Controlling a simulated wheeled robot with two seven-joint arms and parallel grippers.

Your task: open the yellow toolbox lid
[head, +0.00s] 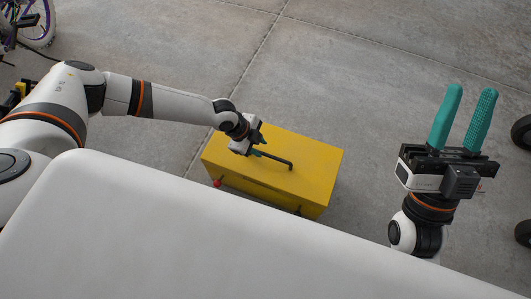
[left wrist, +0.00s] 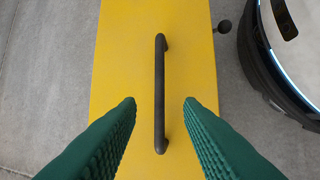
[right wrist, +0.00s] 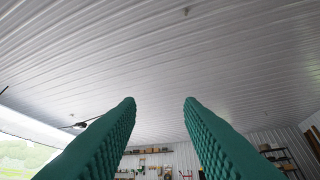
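The yellow toolbox (head: 310,160) stands on the concrete floor in front of my body, with its lid shut. A dark bar handle (head: 276,159) runs along the top of the lid. My left gripper (head: 259,146) is over the lid at the handle's left end in the head view. In the left wrist view the toolbox (left wrist: 115,60) fills the middle, and the handle (left wrist: 160,90) lies between the two open green fingers, touching neither. My right gripper (head: 462,118) is open and empty, pointing up, well to the right of the toolbox.
A red-knobbed latch (head: 217,183) shows on the toolbox's near side, and another dark one (head: 298,210) is to its right. Dark wheels (head: 522,132) stand at the right edge, and a bicycle (head: 38,22) at the top left. The floor behind the toolbox is clear.

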